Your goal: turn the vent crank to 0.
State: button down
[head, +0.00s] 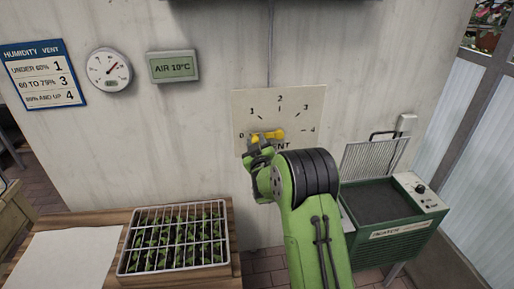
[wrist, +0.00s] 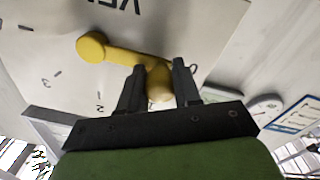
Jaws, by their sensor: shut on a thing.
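The yellow vent crank (head: 277,134) is on a pale dial plate (head: 303,99) marked 0 to 4 on the wall. Its hub is at the plate's middle and its arm points left, about toward the 0 mark. My gripper (head: 257,142) is at the crank's left, outer end. In the wrist view the crank (wrist: 118,54) runs from its round hub to a knob between the two dark fingers of my gripper (wrist: 158,72), which is shut on it. My gripper partly hides the outer end and the plate's lower lettering.
A blue-and-white humidity vent sign (head: 42,75), a round gauge (head: 109,70) and an air display reading 10°C (head: 173,67) hang left. A caged seedling tray (head: 176,272) is on a wooden bench below. A green machine with an open wire lid (head: 396,245) stands right.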

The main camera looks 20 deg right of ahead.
jog(key=shift+f, duration=0.3)
jog(key=c, duration=0.8)
grip_release()
jog(key=shift+r, duration=0.15)
jog(key=shift+s, duration=0.1)
jog(key=b+v, duration=0.7)
jog(key=v, duration=0.8)
jog(key=shift+s+a+r, duration=0.1)
jog(key=shift+s, duration=0.25)
